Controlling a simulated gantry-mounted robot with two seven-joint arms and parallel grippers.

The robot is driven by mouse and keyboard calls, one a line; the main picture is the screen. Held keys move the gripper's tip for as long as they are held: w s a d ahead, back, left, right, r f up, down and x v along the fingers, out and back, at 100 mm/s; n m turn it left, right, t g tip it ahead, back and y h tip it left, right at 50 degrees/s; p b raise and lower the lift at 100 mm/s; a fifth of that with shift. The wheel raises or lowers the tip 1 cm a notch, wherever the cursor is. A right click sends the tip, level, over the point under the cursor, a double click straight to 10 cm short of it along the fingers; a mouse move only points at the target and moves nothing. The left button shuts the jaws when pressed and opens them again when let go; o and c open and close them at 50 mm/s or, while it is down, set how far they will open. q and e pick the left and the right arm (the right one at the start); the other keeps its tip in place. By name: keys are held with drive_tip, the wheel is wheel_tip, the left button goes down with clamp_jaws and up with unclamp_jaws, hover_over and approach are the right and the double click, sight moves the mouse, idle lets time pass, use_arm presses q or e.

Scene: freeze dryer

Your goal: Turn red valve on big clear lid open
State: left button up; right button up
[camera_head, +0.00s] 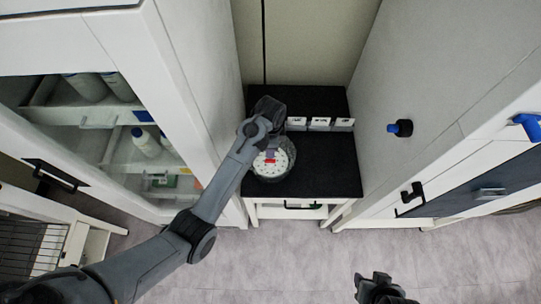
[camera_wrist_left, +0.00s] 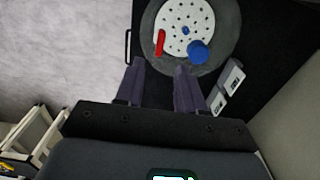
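The big clear lid (camera_wrist_left: 229,50) is a round, see-through disc over a white perforated plate. It lies on the black counter and also shows in the head view (camera_head: 286,165), partly covered by my left arm. The red valve (camera_wrist_left: 160,42) is a short red bar on the left part of the lid; it shows as a small red spot in the head view (camera_head: 270,159). My left gripper (camera_wrist_left: 160,67) is open and empty, its fingers apart just short of the red valve. My right gripper (camera_head: 378,287) is at the bottom edge of the head view, far from the lid; its opening is unclear.
A round blue knob (camera_wrist_left: 198,51) is right of the red valve. Several small white boxes (camera_head: 319,122) line the counter (camera_head: 325,175) behind the lid. A glass-fronted cabinet (camera_head: 180,100) stands left and a grey-white one (camera_head: 440,70) right. The floor in front is clear.

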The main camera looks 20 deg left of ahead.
sight(270, 160)
use_arm(q)
wheel_tip(270, 160, down, 9)
drive_tip(key=shift+r, duration=0.15)
idle(0.4)
clamp_jaws()
